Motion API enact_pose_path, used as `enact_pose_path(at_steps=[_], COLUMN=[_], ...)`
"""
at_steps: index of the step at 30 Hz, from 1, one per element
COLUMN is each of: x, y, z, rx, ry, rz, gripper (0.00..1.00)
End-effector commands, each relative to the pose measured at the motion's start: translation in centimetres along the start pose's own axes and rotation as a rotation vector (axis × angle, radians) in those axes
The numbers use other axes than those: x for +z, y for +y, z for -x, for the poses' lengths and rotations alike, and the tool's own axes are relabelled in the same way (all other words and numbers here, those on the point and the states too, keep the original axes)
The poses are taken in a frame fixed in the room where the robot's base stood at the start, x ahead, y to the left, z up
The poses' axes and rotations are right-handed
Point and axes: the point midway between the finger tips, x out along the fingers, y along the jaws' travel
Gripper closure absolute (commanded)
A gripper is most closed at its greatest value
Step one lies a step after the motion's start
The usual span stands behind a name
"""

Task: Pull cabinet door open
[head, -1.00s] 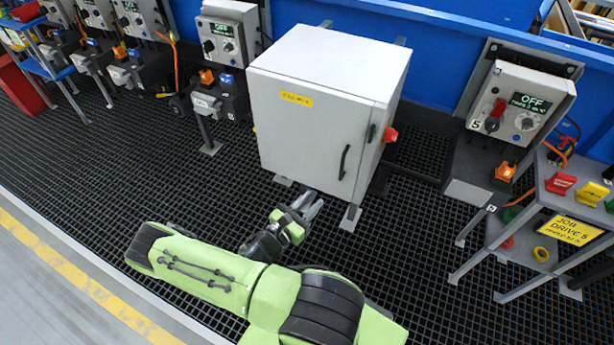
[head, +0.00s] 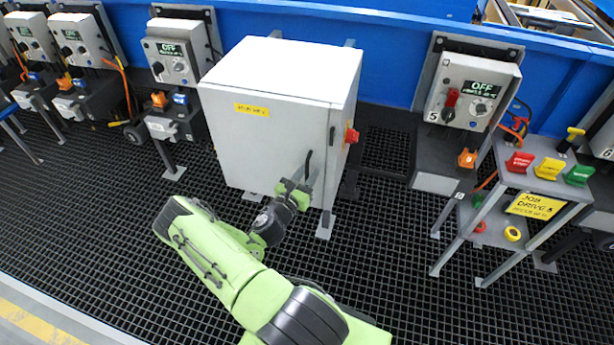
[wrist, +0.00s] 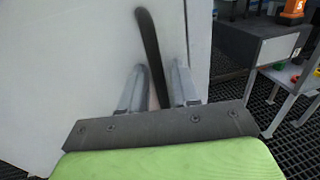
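The grey-white cabinet (head: 262,140) stands on legs on the black grating, with a yellow label on its front. Its door looks shut. A dark vertical bar handle (head: 308,165) is on the door's right side; in the wrist view the handle (wrist: 150,45) runs down between the fingers. My gripper (wrist: 155,88) is open, with one finger on each side of the handle's lower part. I cannot tell whether either finger touches it. In the head view my gripper (head: 303,185) is in front of the door and partly hides the handle's lower end.
A red knob (head: 351,135) sticks out of the cabinet's right side. Control box 5 (head: 468,95) reads OFF on a stand to the right, beside a grey rack (head: 540,165) with coloured tags. More control boxes (head: 175,60) stand at left. The grating in front is clear.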

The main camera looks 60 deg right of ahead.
Motion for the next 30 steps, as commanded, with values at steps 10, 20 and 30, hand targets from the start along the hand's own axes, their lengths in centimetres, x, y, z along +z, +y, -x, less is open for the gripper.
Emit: enact_pose_path(at_steps=[10, 20, 30], x=[0.0, 0.0, 0.0], y=[0.0, 0.0, 0.1], z=[0.1, 0.1, 3.0], rx=[0.0, -0.001, -0.08], ry=[0.0, 0.0, 0.003], rz=[0.0, -0.001, -0.002], gripper=[0.97, 1.0, 1.0])
